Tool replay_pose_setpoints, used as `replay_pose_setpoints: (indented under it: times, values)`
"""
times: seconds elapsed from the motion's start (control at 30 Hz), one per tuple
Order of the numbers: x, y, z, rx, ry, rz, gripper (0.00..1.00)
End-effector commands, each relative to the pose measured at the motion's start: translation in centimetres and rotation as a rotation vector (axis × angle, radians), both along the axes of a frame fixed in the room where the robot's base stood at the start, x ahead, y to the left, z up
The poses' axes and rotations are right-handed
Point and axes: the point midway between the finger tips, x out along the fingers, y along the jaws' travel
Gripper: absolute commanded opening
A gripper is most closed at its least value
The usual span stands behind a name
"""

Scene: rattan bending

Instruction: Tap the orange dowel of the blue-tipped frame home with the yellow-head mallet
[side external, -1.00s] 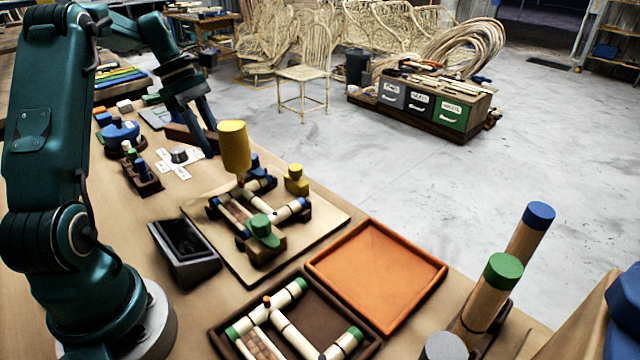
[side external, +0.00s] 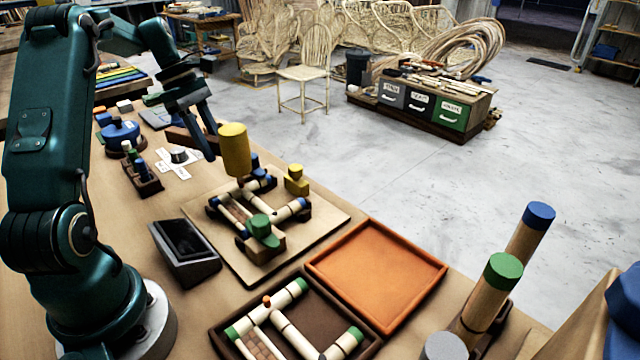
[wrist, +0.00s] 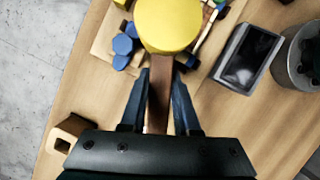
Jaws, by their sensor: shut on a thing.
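My gripper (side external: 207,138) is shut on the brown handle (wrist: 159,95) of the yellow-head mallet. The yellow head (side external: 234,150) is over the far left corner of the blue-tipped frame (side external: 292,209), which lies on a thin board (side external: 327,216). The head's lower end is close above that corner; I cannot tell whether it touches. The frame's orange dowel is not clearly visible; the head covers that area.
A green-topped clamp (side external: 263,231) and a yellow-topped block (side external: 296,180) stand on the board. A green-tipped frame (side external: 290,293) with an orange peg lies in a dark tray (side external: 217,334). An orange tray (side external: 375,270) is empty. A dark box (side external: 184,252) stands left of the board.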

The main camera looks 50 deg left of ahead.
Motion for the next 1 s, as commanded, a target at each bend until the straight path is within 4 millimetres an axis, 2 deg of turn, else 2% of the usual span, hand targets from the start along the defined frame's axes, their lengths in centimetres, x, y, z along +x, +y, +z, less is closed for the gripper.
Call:
replay_pose_setpoints:
  times: [0.2,1.0]
  values:
    - [0.00,-0.02,0.82,-0.001,0.000,0.001,0.00]
    - [-0.04,-0.03,-0.12,-0.002,0.000,0.001,0.00]
